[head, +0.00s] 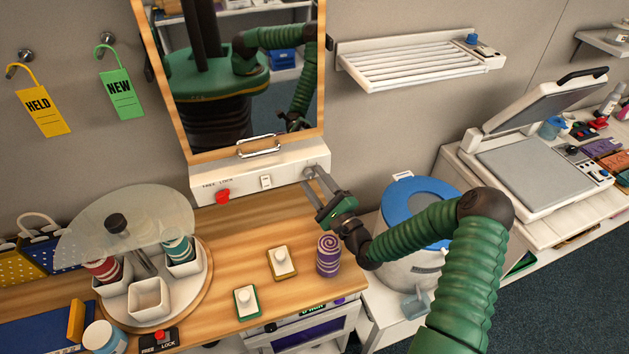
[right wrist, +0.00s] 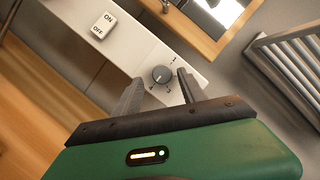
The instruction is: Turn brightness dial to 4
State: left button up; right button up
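The brightness dial (right wrist: 161,74) is a small round grey knob on the white panel below the mirror. In the right wrist view it shows between my right gripper's fingertips. Small marks surround it, too small to read surely. My left gripper is not in view.
The panel also has an on/off switch (right wrist: 104,26) and a red knob (head: 222,196). The mirror (head: 240,70) stands above. A purple spiral candle-like cylinder (head: 328,257) stands under my right arm. A glass-topped carousel (head: 125,228) stands left.

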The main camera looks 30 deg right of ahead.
jog(key=shift+r, duration=0.15)
jog(key=shift+r, duration=0.3)
jog(key=shift+s+r+b, duration=0.25)
jog(key=shift+r+b, duration=0.1)
jog(key=shift+r, duration=0.9)
jog(key=s+a+r+p, duration=0.1)
jog(key=s+a+p, duration=0.4)
jog(key=s, duration=0.8)
jog(key=a, duration=0.3)
jog(key=shift+r, duration=0.3)
jog(key=shift+a, duration=0.2)
